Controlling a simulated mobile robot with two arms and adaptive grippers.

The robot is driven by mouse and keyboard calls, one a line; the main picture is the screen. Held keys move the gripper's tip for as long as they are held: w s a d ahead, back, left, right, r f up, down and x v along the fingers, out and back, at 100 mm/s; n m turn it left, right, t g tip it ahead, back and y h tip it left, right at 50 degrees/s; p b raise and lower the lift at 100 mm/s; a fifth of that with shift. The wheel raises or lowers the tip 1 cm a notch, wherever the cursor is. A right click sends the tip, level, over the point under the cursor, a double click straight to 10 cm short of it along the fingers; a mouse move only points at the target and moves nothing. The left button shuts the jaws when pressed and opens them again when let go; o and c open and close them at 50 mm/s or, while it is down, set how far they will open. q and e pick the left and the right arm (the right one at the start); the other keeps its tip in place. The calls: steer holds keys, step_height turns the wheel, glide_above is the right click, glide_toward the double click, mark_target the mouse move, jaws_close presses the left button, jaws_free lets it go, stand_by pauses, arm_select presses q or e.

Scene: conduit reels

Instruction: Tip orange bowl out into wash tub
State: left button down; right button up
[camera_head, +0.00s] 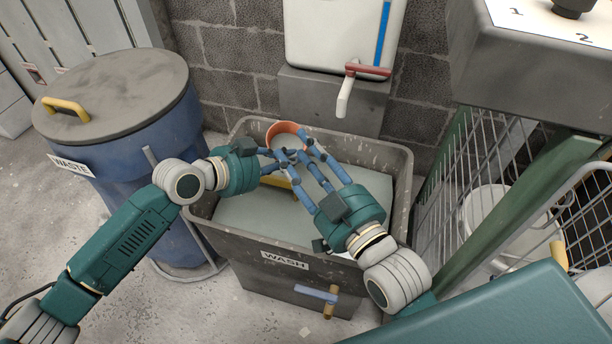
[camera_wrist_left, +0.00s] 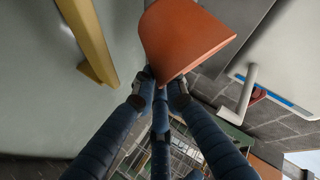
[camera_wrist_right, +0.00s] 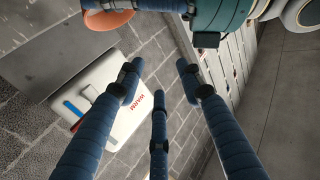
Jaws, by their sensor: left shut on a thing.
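The orange bowl (camera_head: 287,127) is over the back part of the grey wash tub (camera_head: 236,237), tilted, with its rim showing. My left gripper (camera_head: 278,156) is shut on the bowl's edge; the left wrist view shows the bowl's orange wall (camera_wrist_left: 185,40) between the fingertips. What the bowl holds cannot be told. My right gripper (camera_head: 300,152) is open and empty, its fingers spread close to the bowl and left fingers in the head view. In the right wrist view the bowl (camera_wrist_right: 110,20) is at the top, outside my right fingers.
A yellow bar (camera_head: 280,182) shows in the tub, partly behind my fingers. A white dispenser (camera_head: 330,30) with a tap (camera_head: 345,95) hangs behind the tub. A blue waste bin (camera_head: 110,150) stands left; a wire rack (camera_head: 465,190) with a white bucket (camera_head: 490,212) stands right.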

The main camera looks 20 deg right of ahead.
arm_select(q)
steer(key=shift+s+d+r+m+t+p, duration=0.15)
steer(key=shift+s+m+t+p, duration=0.2)
steer(key=shift+s+p, duration=0.2)
steer(key=shift+s+d+m+t+p, duration=0.1)
steer(key=shift+s+m+t+p, duration=0.15)
steer(key=shift+s+t+p, duration=0.3)
arm_select(e)
steer(key=s+d+f+g+h, duration=0.1)
steer(key=s+f+g, duration=0.1)
steer(key=f, duration=0.4)
steer(key=s+d+f+g+h, duration=0.1)
steer(key=s+d+f+g, duration=0.1)
steer(key=f, duration=0.5)
steer(key=s+g, duration=0.1)
steer(key=g, duration=0.1)
steer(key=shift+g, duration=0.3)
arm_select(q)
steer(key=shift+w, duration=0.1)
arm_select(e)
steer(key=shift+s+d+f, duration=0.2)
steer(key=shift+s+f, duration=0.15)
steer(key=shift+f, duration=0.05)
arm_select(q)
steer(key=shift+m, duration=0.3)
steer(key=shift+t, duration=0.3)
